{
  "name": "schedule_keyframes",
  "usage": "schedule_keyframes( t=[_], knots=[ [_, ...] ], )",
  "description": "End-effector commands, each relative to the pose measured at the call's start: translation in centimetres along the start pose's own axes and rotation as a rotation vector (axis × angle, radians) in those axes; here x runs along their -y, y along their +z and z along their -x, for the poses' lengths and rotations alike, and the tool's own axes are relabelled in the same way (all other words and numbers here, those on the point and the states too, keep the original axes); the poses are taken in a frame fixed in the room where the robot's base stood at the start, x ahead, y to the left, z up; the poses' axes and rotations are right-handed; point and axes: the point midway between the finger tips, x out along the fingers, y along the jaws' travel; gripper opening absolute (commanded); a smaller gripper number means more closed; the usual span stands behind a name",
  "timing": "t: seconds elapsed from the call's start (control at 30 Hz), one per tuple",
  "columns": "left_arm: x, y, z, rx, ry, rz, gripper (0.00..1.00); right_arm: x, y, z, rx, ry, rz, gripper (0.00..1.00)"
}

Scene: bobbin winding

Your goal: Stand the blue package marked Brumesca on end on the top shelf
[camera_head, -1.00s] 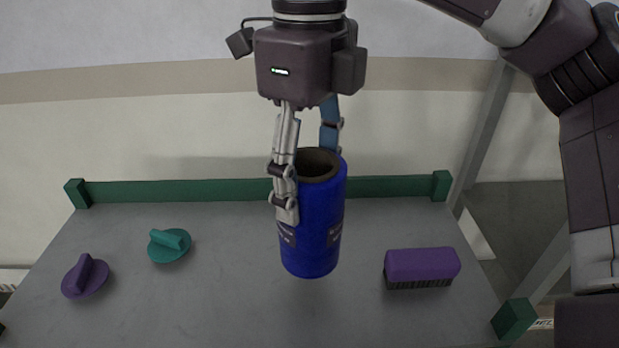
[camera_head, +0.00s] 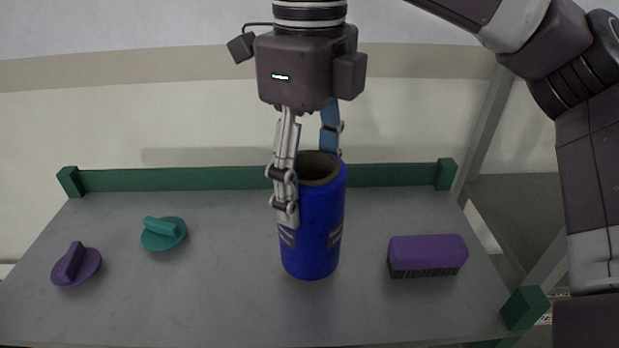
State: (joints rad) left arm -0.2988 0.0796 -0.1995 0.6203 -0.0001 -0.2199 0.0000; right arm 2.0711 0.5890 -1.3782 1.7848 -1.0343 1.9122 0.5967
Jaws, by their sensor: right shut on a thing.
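The blue package (camera_head: 314,235) is an upright cylinder with an open, dark brown hollow top and small grey-white markings on its side. The markings are too small to read. My right gripper (camera_head: 305,195) comes from above and is shut on the package's upper part, one finger on its front left side, the other behind its rim. The package is upright over the middle of the grey shelf top (camera_head: 215,290). I cannot tell for sure whether its base touches the surface. My left gripper is not in view.
A purple brush (camera_head: 428,252) lies to the right of the package. A teal knob-like piece (camera_head: 163,233) and a purple one (camera_head: 76,265) lie on the left. A green rail (camera_head: 200,178) runs along the back edge. The surface around the package is clear.

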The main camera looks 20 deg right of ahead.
Motion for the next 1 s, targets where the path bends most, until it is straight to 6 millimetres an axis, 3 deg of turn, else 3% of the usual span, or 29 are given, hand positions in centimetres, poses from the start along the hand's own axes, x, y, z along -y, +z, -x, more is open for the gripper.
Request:
schedule_keyframes(
  t=[0.2, 0.7, 0.73, 0.9, 1.0],
  knots=[
    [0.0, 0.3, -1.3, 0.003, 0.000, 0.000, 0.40, 0.0, 0.0, -1.5, 0.000, 0.001, 0.000, 0.13],
    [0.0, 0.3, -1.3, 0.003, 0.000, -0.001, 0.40, 0.0, 0.0, -1.5, 0.001, 0.000, 0.000, 0.13],
    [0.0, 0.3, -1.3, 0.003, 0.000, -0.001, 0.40, 0.0, 0.0, -1.5, 0.001, 0.000, 0.000, 0.65],
    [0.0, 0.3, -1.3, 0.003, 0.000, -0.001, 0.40, 0.0, 0.0, -1.5, 0.001, 0.000, 0.000, 0.82],
    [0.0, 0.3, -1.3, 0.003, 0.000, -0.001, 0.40, 0.0, 0.0, -1.5, 0.000, 0.000, 0.000, 0.82]
  ],
)
